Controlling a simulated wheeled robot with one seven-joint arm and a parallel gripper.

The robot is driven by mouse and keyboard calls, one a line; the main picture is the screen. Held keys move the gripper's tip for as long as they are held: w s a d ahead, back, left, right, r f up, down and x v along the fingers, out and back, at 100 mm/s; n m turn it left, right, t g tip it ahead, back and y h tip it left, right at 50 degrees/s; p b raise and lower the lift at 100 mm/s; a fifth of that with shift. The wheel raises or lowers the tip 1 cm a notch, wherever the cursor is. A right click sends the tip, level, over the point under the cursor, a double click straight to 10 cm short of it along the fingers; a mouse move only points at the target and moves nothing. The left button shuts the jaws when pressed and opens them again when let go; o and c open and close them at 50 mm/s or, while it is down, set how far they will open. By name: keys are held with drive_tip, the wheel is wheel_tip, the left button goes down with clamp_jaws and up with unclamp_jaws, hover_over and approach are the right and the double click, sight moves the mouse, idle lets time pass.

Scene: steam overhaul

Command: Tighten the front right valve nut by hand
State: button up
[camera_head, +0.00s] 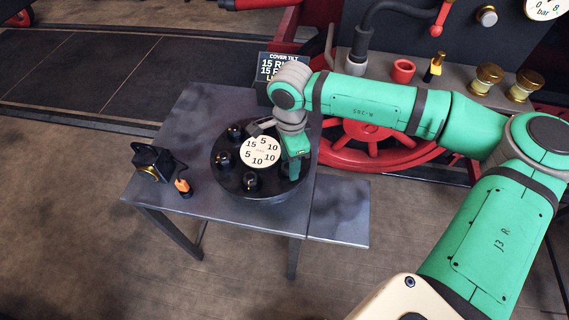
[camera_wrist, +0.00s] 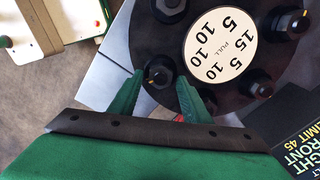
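A round black valve cover (camera_head: 229,184) lies on a grey table, with a white dial (camera_head: 261,151) marked 5, 10 and 15 at its middle. Several dark nuts stand around the dial, among them a left nut (camera_head: 225,160), a back left nut (camera_head: 235,132) and a front nut (camera_head: 250,181). My gripper (camera_head: 293,172) is low over the cover's right side and hides what is under it. In the wrist view, my gripper (camera_wrist: 161,82) has its green fingers apart, one on each side of a nut (camera_wrist: 160,70) with a small yellow mark. Firm contact cannot be made out.
A display (camera_head: 270,68) headed "COVER TILT" stands behind the cover. A black block with a brass part (camera_head: 152,162) and a small orange-topped item (camera_head: 183,187) are at the table's left. A red wheel (camera_head: 375,145) is behind my arm. The table's back left (camera_head: 200,105) is clear.

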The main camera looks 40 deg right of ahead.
drive_tip(key=shift+a, duration=0.15)
drive_tip(key=shift+r, duration=0.1)
wheel_tip(320, 180, up, 11)
drive_tip(key=shift+f, duration=0.2)
idle(0.3)
idle(0.4)
